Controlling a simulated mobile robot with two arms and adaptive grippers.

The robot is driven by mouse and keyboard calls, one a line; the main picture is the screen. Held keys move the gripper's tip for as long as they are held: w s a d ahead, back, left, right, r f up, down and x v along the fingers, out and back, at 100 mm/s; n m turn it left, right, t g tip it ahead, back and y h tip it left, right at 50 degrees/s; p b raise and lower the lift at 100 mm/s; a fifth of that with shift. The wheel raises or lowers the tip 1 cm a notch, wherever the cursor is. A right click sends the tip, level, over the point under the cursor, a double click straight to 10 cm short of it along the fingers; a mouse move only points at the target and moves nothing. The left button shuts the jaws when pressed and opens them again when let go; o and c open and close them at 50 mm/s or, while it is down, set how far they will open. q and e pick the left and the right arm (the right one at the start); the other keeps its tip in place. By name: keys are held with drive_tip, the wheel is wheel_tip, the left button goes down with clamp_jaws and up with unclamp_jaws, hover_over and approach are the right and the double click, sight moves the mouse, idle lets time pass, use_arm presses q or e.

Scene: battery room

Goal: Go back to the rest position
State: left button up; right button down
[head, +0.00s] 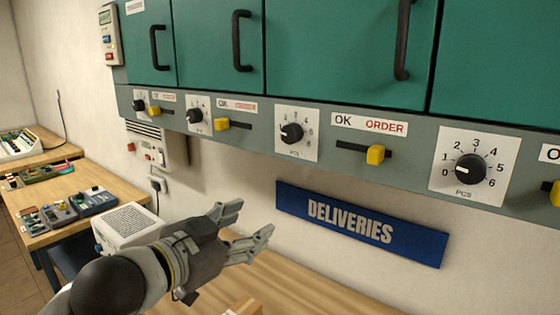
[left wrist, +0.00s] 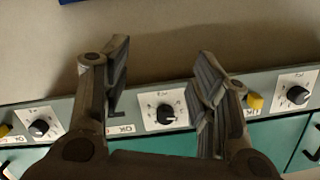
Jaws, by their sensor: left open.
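My left gripper (head: 240,232) is open and empty in the head view. It is held in front of the wall, above the wooden table and left of the blue DELIVERIES sign (head: 360,225). In the left wrist view its two fingers (left wrist: 160,85) are spread apart with nothing between them. A dial (left wrist: 165,113) shows beyond the gap, on the cabinet's grey strip. My right gripper is not in either view.
Green cabinets (head: 345,50) with black handles hang above. Their grey strip carries dials (head: 470,169) and yellow sliders (head: 376,155). A white box (head: 128,226) stands on the table behind my left arm. Devices (head: 92,200) lie on a table at left.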

use_arm(q)
drive_tip(key=s+a+f+n+g+y, duration=0.1)
drive_tip(key=s+a+f+n+y, duration=0.15)
drive_tip(key=f, duration=0.65)
drive_tip(key=s+a+f+n+g+y, duration=0.1)
drive_tip(key=s+a+f+g, duration=0.15)
drive_tip(key=f, duration=0.55)
drive_tip(key=s+a+f+n+y, duration=0.1)
drive_tip(key=s+f+n+y, duration=0.15)
drive_tip(key=f, duration=0.65)
drive_tip(key=s+a+f+n+g+y, duration=0.1)
drive_tip(key=s+a+f+g, duration=0.25)
drive_tip(key=s+f, duration=0.45)
drive_tip(key=s+a+f+n+g+y, duration=0.2)
drive_tip(key=s+a+f+g, duration=0.3)
drive_tip(key=s, duration=0.6)
wheel_tip(320, 180, down, 29)
drive_tip(key=s, duration=0.1)
drive_tip(key=s+a+f+b, duration=0.1)
drive_tip(key=s+a+f, duration=0.1)
drive_tip(key=s+f, duration=1.4)
drive_tip(key=shift+s+a+f+m+b, duration=0.15)
drive_tip(key=shift+s+f+m+b, duration=0.2)
drive_tip(key=shift+s, duration=0.2)
